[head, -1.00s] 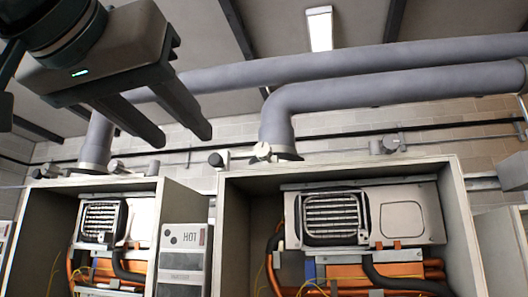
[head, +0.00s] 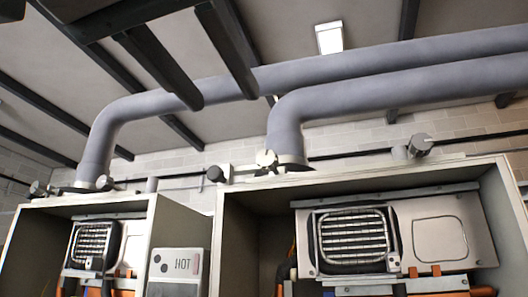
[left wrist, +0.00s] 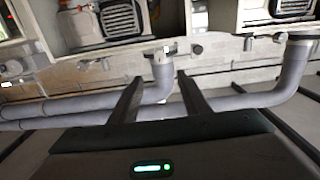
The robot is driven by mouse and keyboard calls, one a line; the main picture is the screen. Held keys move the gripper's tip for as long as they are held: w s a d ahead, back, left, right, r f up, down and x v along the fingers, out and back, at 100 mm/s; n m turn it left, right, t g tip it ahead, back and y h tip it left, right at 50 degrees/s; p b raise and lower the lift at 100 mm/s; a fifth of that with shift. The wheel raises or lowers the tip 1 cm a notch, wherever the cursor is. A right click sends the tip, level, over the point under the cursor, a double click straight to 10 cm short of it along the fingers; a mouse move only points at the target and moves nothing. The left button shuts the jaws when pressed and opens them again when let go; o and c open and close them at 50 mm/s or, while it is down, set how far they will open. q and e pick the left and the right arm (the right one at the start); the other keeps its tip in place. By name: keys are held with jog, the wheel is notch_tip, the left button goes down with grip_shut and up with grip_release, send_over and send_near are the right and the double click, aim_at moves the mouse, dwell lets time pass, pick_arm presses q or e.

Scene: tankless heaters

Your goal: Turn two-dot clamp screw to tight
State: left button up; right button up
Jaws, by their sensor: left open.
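Clamp hardware with small knobs sits at the pipe bases on top of the heater cabinets. In the head view a pale round knob (head: 266,158) and a dark knob (head: 215,174) are at the right pipe's base. Another dark knob (head: 38,188) is by the left pipe's base. Dot marks are too small to make out, so I cannot tell which screw has two dots. My left gripper (head: 222,98) is open and empty, at the top of the head view, appearing over the grey pipes. In the left wrist view its fingers (left wrist: 157,82) frame a pipe. My right gripper is not in view.
Two thick grey pipes (head: 380,85) bend down onto the cabinets. The open right cabinet (head: 230,235) holds a silver heater, and a HOT-labelled box (head: 178,270) is between the cabinets. A cylindrical fitting (head: 420,146) stands on the right cabinet's top.

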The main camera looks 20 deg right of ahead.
aim_at(266, 156)
pick_arm(q)
jog(key=p+x, duration=0.9)
jog(key=x, duration=0.7)
jog(key=shift+w+r, duration=0.1)
jog(key=shift+w, duration=0.05)
jog(key=shift+w+d+p, duration=0.4)
jog(key=shift+w+p, duration=0.05)
jog(key=shift+p, duration=0.05)
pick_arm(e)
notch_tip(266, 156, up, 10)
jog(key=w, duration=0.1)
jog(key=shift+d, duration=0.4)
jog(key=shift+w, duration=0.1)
pick_arm(q)
jog(key=c, duration=0.9)
jog(key=shift+c, duration=0.7)
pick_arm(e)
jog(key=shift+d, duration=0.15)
